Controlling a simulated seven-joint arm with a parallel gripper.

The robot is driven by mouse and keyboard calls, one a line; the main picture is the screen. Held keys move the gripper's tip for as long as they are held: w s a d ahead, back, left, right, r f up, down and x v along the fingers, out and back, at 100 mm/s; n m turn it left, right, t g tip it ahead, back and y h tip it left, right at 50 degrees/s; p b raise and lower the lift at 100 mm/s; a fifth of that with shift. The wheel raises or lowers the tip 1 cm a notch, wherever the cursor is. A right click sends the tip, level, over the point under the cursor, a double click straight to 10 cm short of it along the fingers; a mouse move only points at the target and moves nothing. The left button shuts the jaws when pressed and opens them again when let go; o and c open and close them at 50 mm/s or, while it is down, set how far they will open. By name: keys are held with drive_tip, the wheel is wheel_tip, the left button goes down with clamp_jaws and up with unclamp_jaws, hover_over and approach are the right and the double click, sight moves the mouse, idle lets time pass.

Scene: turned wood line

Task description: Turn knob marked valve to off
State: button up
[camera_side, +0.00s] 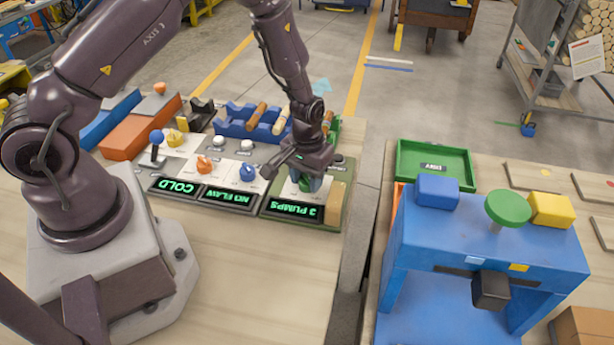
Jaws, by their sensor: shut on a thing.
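My gripper (308,178) is low over the panel at the right end of the row. It is shut on a green part (310,186) there, mostly hidden under the jaws. The panel's display (293,209) appears upside down and seems to read "3 PUMPS". To the left, a blue knob (247,173) and an orange knob (204,165) stand on pale panels, apart from my gripper. Below them are displays reading "NO FLOW" (229,198) and "COLD" (176,187). The knob labels are too small to read, so I cannot tell which is marked valve.
A blue-topped lever (156,141) and two white buttons (219,142) stand close by. A blue rack (236,128) holds turned wood pieces behind. A tan block (336,203) is right of my gripper. A green tray (432,157) and blue stand (470,250) are across the gap.

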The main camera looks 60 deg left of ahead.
sight(307, 176)
idle(0.4)
drive_tip(key=o, duration=0.6)
drive_tip(key=shift+o, duration=0.2)
wheel_tip(307, 176, up, 13)
drive_tip(key=s+d+r+m+t, duration=0.2)
drive_tip(key=s+r+m+t, duration=0.3)
drive_tip(key=s+r, duration=1.3)
wheel_tip(307, 176, up, 2)
drive_tip(key=shift+s+d+r+t, duration=0.2)
drive_tip(key=shift+d+t, duration=0.1)
drive_tip(key=shift+d, duration=0.05)
